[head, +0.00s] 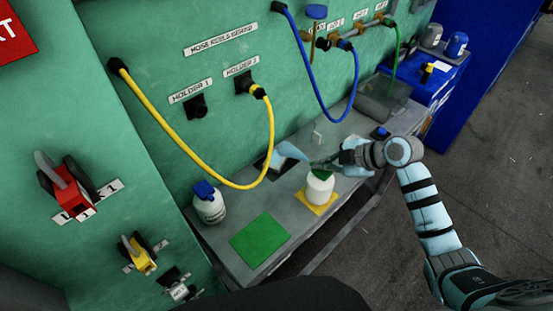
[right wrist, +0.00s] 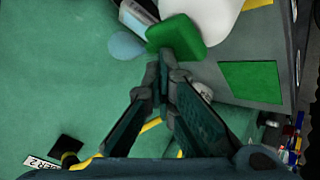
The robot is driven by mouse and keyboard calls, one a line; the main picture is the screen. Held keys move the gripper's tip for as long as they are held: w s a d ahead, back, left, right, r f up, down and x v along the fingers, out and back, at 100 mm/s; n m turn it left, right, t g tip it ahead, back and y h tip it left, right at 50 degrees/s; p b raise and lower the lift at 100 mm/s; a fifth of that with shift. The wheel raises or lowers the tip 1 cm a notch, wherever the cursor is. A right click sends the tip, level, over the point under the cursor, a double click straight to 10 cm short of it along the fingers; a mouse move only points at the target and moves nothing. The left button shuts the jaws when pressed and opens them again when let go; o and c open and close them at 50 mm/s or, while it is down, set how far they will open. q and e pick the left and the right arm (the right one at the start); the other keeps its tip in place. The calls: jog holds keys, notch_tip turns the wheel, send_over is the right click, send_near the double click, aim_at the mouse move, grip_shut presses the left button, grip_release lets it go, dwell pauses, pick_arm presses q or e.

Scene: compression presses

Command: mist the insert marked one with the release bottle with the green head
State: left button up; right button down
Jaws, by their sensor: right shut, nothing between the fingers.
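The release bottle with the green head (head: 320,187) stands upright on a yellow mat on the grey bench. My right gripper (head: 327,163) is shut and empty, with its fingertips at the bottle's green head. In the right wrist view the closed fingertips (right wrist: 164,62) are right beside the green head (right wrist: 178,38) and appear to touch it. A pale blue puff (head: 289,151) spreads left of the head, above a dark square plate (head: 271,166); the puff also shows in the right wrist view (right wrist: 126,45). No insert number is readable. My left gripper is out of view.
A bottle with a blue head (head: 209,205) stands at the bench's left end, near a bare green mat (head: 260,240). A yellow hose (head: 190,157) hangs in front of the wall. A grey tub (head: 383,99) stands at the far end.

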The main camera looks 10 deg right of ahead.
aim_at(322, 172)
jog(key=shift+r+p, duration=0.4)
jog(key=shift+p, duration=0.1)
jog(key=shift+r, duration=0.2)
notch_tip(322, 172, up, 6)
jog(key=p, duration=0.5)
jog(key=shift+f, duration=0.2)
dwell(1.1)
